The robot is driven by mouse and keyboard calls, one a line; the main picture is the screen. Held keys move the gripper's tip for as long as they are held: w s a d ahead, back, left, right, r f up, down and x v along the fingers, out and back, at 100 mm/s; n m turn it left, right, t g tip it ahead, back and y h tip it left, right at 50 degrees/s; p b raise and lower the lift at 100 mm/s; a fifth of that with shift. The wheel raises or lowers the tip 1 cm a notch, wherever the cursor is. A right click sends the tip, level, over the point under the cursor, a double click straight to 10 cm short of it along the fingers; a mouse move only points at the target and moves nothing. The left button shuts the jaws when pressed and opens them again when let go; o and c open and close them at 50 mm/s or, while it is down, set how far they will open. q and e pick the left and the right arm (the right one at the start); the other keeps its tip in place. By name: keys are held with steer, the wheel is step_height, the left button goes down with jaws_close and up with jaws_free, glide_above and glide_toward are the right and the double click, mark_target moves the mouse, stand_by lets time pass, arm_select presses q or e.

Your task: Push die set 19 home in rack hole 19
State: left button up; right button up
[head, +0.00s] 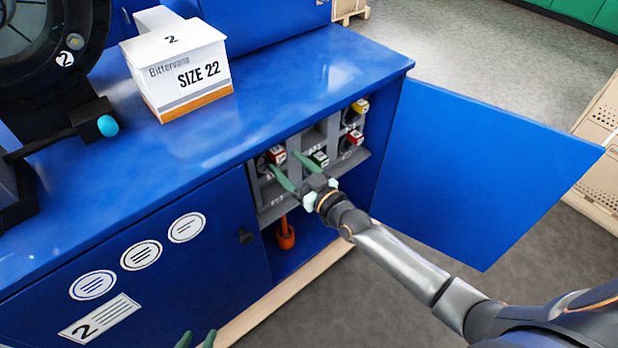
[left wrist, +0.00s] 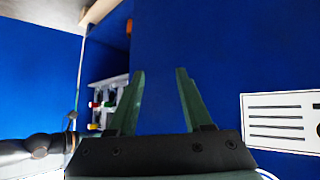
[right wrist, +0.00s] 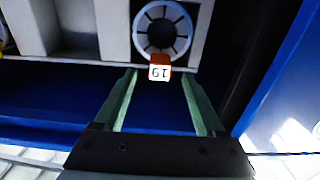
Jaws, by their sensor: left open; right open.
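Die set 19 (right wrist: 163,30) is round and dark-centred with a pale ring; its red-and-white tag (right wrist: 160,72), upside down in the right wrist view, reads 19. In the head view the red tag (head: 276,154) at the rack's upper left appears to be the same one. I cannot tell how deep it sits. The grey rack (head: 272,213) is inside the open cabinet. My right gripper (head: 282,161) is open at the rack's left column, its fingertips (right wrist: 159,74) either side of the tag, with nothing held. My left gripper (left wrist: 160,73) is open and empty before the blue cabinet front.
Other tagged dies sit in the rack, including a green (head: 320,158) and a yellow one (head: 360,105). An open blue door (head: 480,170) stands to the right. A SIZE 22 box (head: 180,70) is on the cabinet top. An orange object (head: 285,236) is below the rack.

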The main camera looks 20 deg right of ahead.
arm_select(q)
steer(key=shift+s+d+r+p, duration=0.1)
steer(key=shift+r+p, duration=0.15)
steer(key=shift+p, duration=0.35)
arm_select(e)
steer(key=v, duration=0.8)
steer(key=shift+s+r, duration=0.2)
steer(key=shift+s, duration=0.15)
arm_select(q)
steer(key=shift+r, duration=0.1)
arm_select(e)
steer(key=s+a+f+m+g+h, duration=0.15)
steer(key=s+f+g, duration=0.35)
steer(key=s, duration=0.5)
steer(key=s+a+f+g+h, duration=0.2)
steer(key=s+f+g, duration=0.1)
steer(key=s+f, duration=0.55)
arm_select(q)
steer(key=s+a+r+y+p, duration=0.1)
steer(key=a+r+p, duration=0.2)
steer(key=r+p, duration=0.7)
steer(key=p, duration=0.3)
steer(key=shift+s+a+r+n+p, duration=0.2)
steer(key=shift+s+n+p, duration=0.1)
steer(key=shift+p, duration=0.1)
arm_select(e)
step_height(320, 180, up, 11)
steer(key=s+d, duration=0.1)
steer(key=d, duration=0.2)
steer(key=shift+s, duration=0.35)
